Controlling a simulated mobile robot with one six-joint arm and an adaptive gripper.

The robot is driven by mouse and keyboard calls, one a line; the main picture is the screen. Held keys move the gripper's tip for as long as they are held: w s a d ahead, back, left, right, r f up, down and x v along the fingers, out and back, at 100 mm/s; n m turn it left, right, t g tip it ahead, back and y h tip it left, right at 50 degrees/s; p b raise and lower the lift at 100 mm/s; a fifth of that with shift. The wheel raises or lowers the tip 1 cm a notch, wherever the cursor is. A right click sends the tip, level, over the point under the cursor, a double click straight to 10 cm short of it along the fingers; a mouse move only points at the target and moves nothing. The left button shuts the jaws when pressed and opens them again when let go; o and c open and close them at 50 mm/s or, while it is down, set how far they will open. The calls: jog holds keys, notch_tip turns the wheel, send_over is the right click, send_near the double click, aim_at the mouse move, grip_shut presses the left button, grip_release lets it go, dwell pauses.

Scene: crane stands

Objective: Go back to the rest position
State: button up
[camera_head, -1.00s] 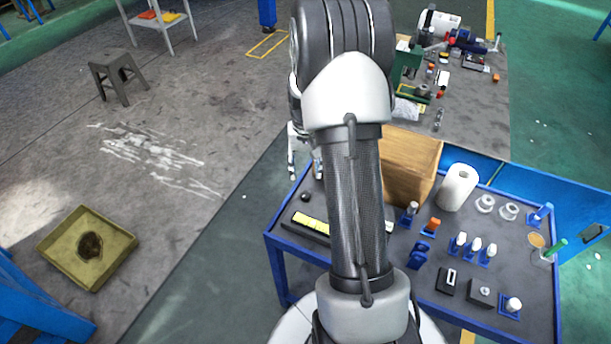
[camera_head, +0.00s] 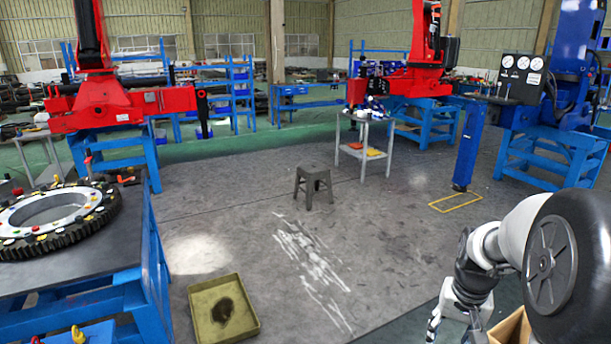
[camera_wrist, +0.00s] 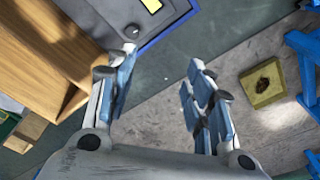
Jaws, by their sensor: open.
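My gripper (camera_wrist: 155,95) is open and empty in the wrist view, its two blue-padded fingers spread apart. Between and beyond the fingers is floor. It is beside a wooden box (camera_wrist: 45,55) and the blue-edged grey tool table (camera_wrist: 95,15), both to its left in that view. In the head view my arm is at the lower right, with the gripper (camera_head: 436,325) low at the bottom edge, partly cut off. The box (camera_head: 512,330) shows only as a corner under my arm there.
A yellow tray (camera_head: 240,318) with a dark stain lies on the floor. A grey stool (camera_head: 313,185) stands in the middle. A blue bench (camera_head: 100,285) with a large gear ring (camera_head: 88,232) is at the left. Red and blue machines stand at the back.

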jog(key=s+a+r+n+t, duration=0.2)
jog(key=s+a+r+n, duration=0.1)
jog(key=s+a+r, duration=0.7)
jog(key=s+a+r+n+t, duration=0.1)
jog(key=s+a+r+n, duration=0.1)
jog(key=s+a, duration=0.7)
jog(key=shift+s+a+r+n+t, duration=0.25)
jog(key=shift+s+r+n+t, duration=0.05)
jog(key=shift+n+t, duration=0.1)
jog(key=shift+c, duration=0.3)
